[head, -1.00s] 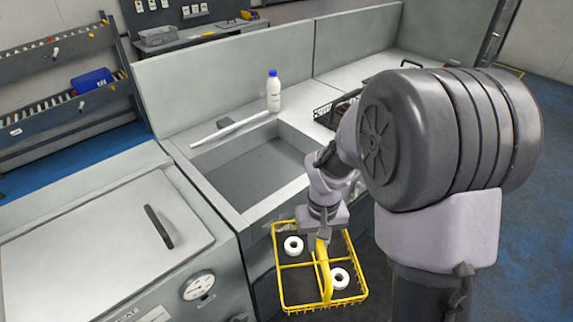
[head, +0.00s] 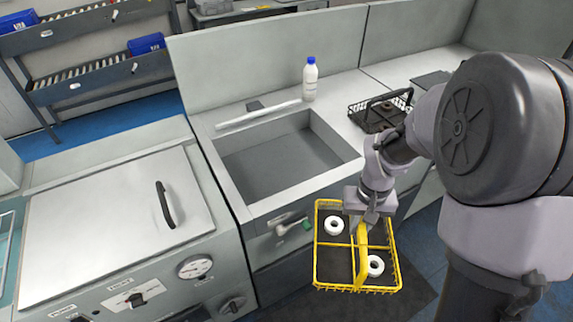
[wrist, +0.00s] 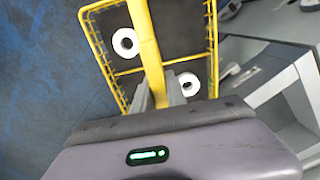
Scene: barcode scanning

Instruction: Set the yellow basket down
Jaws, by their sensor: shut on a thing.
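The yellow basket (head: 322,284) hangs from my gripper (head: 362,222) in front of the sink counter in the head view. It looks level and holds two white rings, one (head: 334,226) at the back left and one (head: 375,265) at the front right. My gripper is shut on the basket's yellow centre handle. In the wrist view the fingers (wrist: 162,97) close around that handle, and the basket (wrist: 98,50) shows with blue floor beside it. The fingertips are partly hidden by the handle.
The sink (head: 275,165) is recessed in the counter behind the basket. A white bottle with a blue cap (head: 310,80) stands at its back edge. A black basket (head: 380,112) stands on the counter to the right. A closed lidded machine (head: 110,225) fills the left.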

